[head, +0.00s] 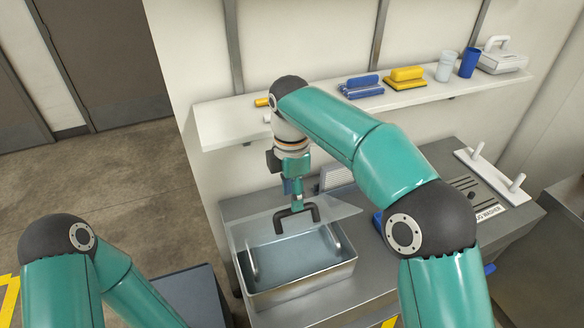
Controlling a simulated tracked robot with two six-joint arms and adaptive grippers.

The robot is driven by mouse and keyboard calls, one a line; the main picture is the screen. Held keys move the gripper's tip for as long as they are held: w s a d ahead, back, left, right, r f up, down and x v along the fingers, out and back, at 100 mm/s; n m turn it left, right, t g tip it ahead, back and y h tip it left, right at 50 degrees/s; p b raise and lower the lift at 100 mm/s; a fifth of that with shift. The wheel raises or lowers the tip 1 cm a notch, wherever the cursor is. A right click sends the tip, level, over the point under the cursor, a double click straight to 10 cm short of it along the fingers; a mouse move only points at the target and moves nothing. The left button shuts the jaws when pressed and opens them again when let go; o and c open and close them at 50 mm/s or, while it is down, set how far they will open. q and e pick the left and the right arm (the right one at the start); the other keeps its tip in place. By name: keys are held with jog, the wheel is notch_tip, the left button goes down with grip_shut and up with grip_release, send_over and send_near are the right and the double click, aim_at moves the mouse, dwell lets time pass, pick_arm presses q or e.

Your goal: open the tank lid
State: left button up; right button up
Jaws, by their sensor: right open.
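The steel tank (300,291) stands on the counter at the lower middle, with bluish liquid showing inside. Its clear, greyish lid (335,209) lies across the back part of the tank, and its right corner reaches out past the tank's rim. I cannot tell how far the lid is tilted. A black bracket-shaped handle (314,212) shows at the lid. My right gripper (295,206) points down at the handle, open, its fingertips right at the handle's top bar; contact is unclear. My left arm shows at the lower left, its gripper outside the picture.
The metal counter (240,208) carries a washer panel with white pegs (490,178) at the right. Open floor lies left.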

notch_tip(320, 180, up, 9)
jog(key=shift+w+f, duration=0.2)
jog(key=shift+w, duration=0.05)
jog(key=shift+a, duration=0.1)
dwell(0.4)
